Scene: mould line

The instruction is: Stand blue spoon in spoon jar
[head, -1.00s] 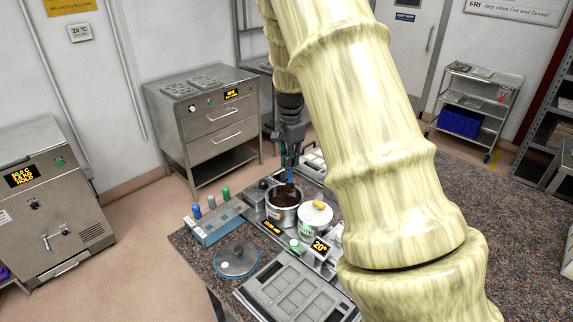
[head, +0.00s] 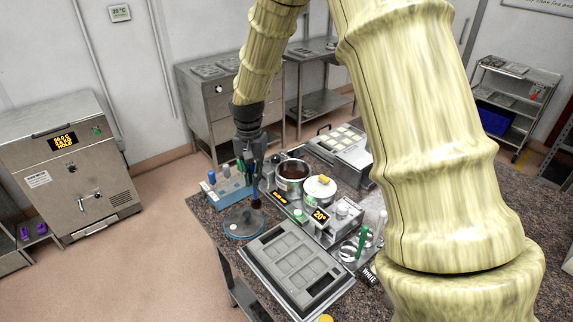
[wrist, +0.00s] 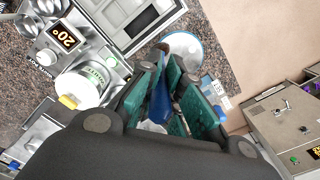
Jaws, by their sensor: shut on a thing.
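My gripper (head: 251,168) is shut on the blue spoon (wrist: 161,103). In the head view the spoon (head: 256,192) hangs down with a dark brown lower end, above or just behind a round clear, blue-rimmed piece (head: 238,232). That piece also shows in the wrist view (wrist: 208,50), beyond the spoon; whether they touch I cannot tell. The pot of brown chocolate (head: 291,186) stands to the right of my gripper. I cannot make out for certain which thing is the spoon jar.
A white lidded pot (head: 319,192) stands beside the chocolate pot, behind a 20° display (head: 320,215). A blue-grey rack (head: 230,191) with blue-topped bottles is left of my gripper. A grey mould tray (head: 297,262) lies in front. A green-handled tool (head: 362,242) stands at right.

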